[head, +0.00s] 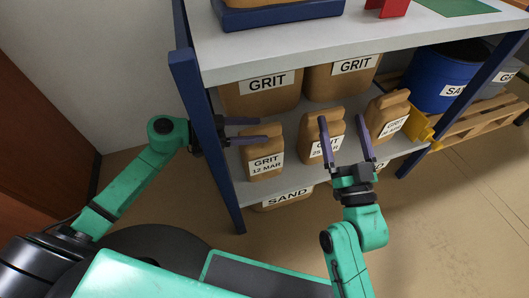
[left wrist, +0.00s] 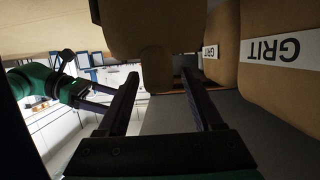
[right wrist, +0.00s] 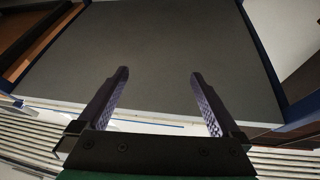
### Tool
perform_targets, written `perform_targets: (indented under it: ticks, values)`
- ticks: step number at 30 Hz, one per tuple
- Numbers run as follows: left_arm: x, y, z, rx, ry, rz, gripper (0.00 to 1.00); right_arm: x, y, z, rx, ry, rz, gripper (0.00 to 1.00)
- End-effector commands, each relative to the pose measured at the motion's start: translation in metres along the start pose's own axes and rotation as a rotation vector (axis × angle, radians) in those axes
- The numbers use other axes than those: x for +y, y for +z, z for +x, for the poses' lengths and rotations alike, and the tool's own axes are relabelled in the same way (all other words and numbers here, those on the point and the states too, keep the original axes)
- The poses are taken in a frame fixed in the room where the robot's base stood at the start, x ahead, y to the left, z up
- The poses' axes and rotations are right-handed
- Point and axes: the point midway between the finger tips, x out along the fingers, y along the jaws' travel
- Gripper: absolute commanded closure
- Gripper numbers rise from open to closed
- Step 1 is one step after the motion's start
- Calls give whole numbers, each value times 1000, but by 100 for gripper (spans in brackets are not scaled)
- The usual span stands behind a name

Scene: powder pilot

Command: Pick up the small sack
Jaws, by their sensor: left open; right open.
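Three small brown paper sacks stand in a row on the shelf board in the head view. The left one (head: 263,158) is labelled GRIT 12 MAR, the middle one (head: 312,142) and right one (head: 389,118) also GRIT. My left gripper (head: 262,130) is open, its fingers pointing right at the left sack's narrow top. In the left wrist view a sack's neck (left wrist: 155,68) shows between the open fingertips; contact is unclear. My right gripper (head: 342,118) is open in front of the middle and right sacks, partly hiding them. Nothing is between its fingers in the right wrist view.
Larger GRIT sacks (head: 262,97) stand behind the small ones. A grey tabletop (head: 400,40) lies above and a blue post (head: 206,130) beside my left gripper. SAND sacks (head: 285,201) are below. A blue drum (head: 440,80) stands at right.

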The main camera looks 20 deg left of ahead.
Motion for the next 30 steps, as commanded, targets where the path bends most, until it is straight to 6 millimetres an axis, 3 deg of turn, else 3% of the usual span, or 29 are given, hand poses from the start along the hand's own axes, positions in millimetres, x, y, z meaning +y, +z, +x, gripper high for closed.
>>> perform_targets:
  ticks: [9,13,19,21,24,30]
  values:
    - [0,1,18,1,0,0,32,-6,-77,26,243,-37,-61,0]
    - [0,1,21,0,0,0,32,-7,-92,28,285,-44,-70,0]
    - [0,0,21,-1,0,-1,32,-8,-93,29,287,-44,-71,0]
    - [0,0,21,-1,0,-1,59,6,-97,24,297,-32,-48,0]
    - [0,0,21,-1,1,-1,98,9,-97,22,295,-29,-52,0]
    - [1,0,21,-1,1,0,100,9,-96,23,294,-30,-54,0]
